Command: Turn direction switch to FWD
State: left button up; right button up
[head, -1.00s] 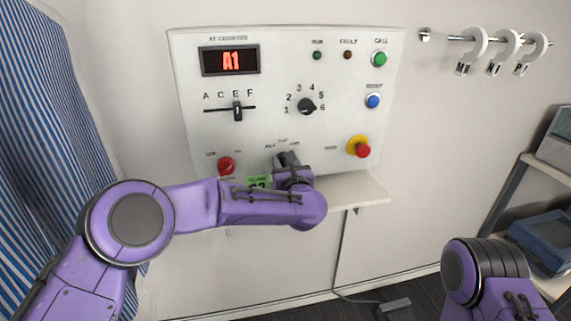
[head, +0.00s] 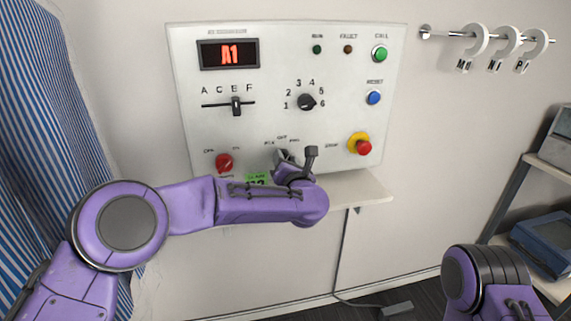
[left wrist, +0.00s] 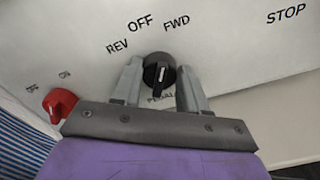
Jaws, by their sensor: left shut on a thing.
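The direction switch is a round black knob (left wrist: 160,72) with a raised bar and a pale mark. REV, OFF and FWD are printed above it on the white panel. In the left wrist view my left gripper (left wrist: 162,88) has a finger on each side of the knob and is shut on it. Which label the knob points to is not clear. In the head view my left gripper (head: 288,158) is at the panel's lower middle and hides the switch. Only part of my right arm shows at lower right; its gripper is out of view.
A red knob (head: 224,163) is left of the gripper and a red STOP button (head: 363,148) is to its right. A shelf (head: 350,190) juts out below the panel (head: 270,75). A striped curtain (head: 35,130) hangs at left, a rack (head: 510,190) stands at right.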

pick_arm(q)
jog(key=shift+m, duration=0.8)
jog(key=o, duration=1)
jog(key=b+v, duration=0.3)
jog(key=v, duration=0.7)
jog(key=shift+s+d, duration=0.1)
jog(key=shift+s, duration=0.15)
